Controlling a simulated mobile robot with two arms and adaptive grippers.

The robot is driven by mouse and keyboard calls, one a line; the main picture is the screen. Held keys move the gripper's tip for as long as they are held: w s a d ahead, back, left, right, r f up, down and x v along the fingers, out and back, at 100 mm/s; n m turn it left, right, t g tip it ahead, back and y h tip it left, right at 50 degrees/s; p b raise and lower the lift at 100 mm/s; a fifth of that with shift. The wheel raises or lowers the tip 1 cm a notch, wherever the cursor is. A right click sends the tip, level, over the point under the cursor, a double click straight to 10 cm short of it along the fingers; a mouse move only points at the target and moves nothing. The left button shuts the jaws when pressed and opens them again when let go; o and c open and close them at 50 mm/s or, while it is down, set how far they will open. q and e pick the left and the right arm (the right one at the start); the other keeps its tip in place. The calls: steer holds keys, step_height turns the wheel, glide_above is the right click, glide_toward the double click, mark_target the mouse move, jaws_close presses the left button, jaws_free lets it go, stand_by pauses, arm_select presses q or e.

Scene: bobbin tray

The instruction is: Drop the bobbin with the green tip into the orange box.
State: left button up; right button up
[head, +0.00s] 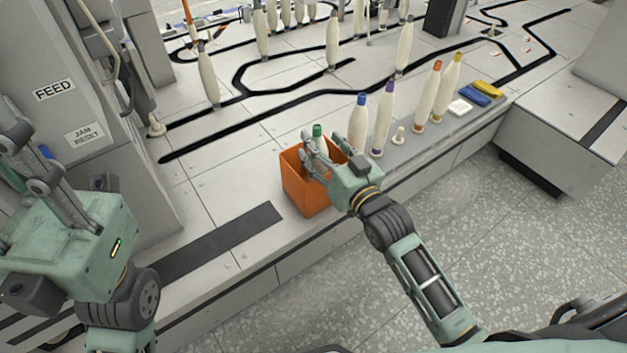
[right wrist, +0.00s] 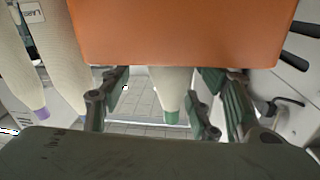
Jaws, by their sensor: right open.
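The bobbin with the green tip (head: 318,130) shows upright above the rim of the orange box (head: 304,189), tip up. It appears to stand in the box; its lower body is hidden by the box and my gripper. My right gripper (head: 316,162) is over the box, open. The right wrist view seems upside down. There the green-tipped bobbin (right wrist: 172,108) is between the spread fingers, without clear contact, and the orange box wall (right wrist: 180,30) covers the rest of it. My left gripper (head: 40,160) is at the far left, away from the box; its opening is unclear.
The deck left of the box is clear.

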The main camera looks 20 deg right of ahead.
steer(key=shift+f, duration=0.1)
steer(key=v, duration=1.2)
stand_by(0.4)
